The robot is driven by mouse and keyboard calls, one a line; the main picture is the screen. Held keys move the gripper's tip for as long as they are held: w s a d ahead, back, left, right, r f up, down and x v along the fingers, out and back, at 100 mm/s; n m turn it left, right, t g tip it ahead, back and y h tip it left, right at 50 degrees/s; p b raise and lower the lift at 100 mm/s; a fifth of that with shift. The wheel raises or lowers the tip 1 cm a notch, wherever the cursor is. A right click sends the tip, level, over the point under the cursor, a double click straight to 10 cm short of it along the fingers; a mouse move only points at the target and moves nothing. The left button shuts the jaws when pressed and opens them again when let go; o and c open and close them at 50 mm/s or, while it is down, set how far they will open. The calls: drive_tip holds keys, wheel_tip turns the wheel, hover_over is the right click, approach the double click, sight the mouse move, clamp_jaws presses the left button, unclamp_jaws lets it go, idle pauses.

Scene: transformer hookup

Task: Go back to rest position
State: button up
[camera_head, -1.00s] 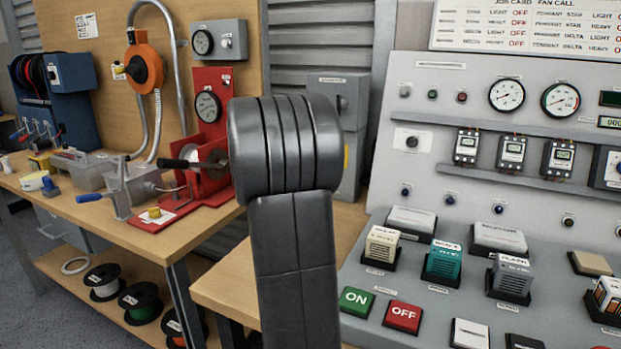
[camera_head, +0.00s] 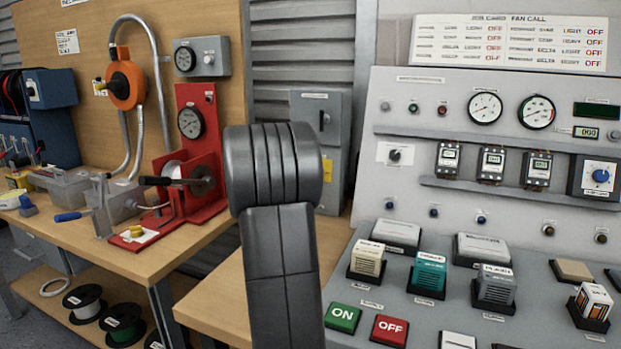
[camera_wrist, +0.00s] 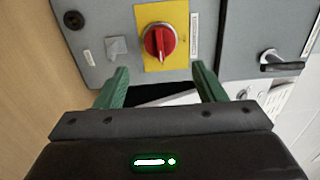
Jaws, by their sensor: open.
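My gripper (camera_wrist: 160,85) shows in the wrist view with its two green fingers apart and nothing between them. Beyond the fingers is a grey cabinet (camera_wrist: 234,35) with a red rotary switch (camera_wrist: 159,40) on a yellow plate. The fingers appear apart from the switch, though the distance is hard to judge. In the head view my dark arm link stands upright in the middle and the gripper itself does not show. A grey wall box (camera_head: 325,115) with a yellow label is partly hidden behind my arm.
A control panel (camera_head: 395,140) with gauges, a green ON button (camera_head: 342,317) and a red OFF button (camera_head: 389,331) fills the right. On the left, a wooden bench (camera_head: 110,262) carries a red winding machine (camera_head: 200,160) and clear bins. Wire spools (camera_head: 85,303) sit on its lower shelf.

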drive_tip(key=x, duration=0.6)
drive_tip(key=shift+w+d, duration=0.15)
drive_tip(key=shift+w, duration=0.15)
drive_tip(key=shift+s, duration=0.1)
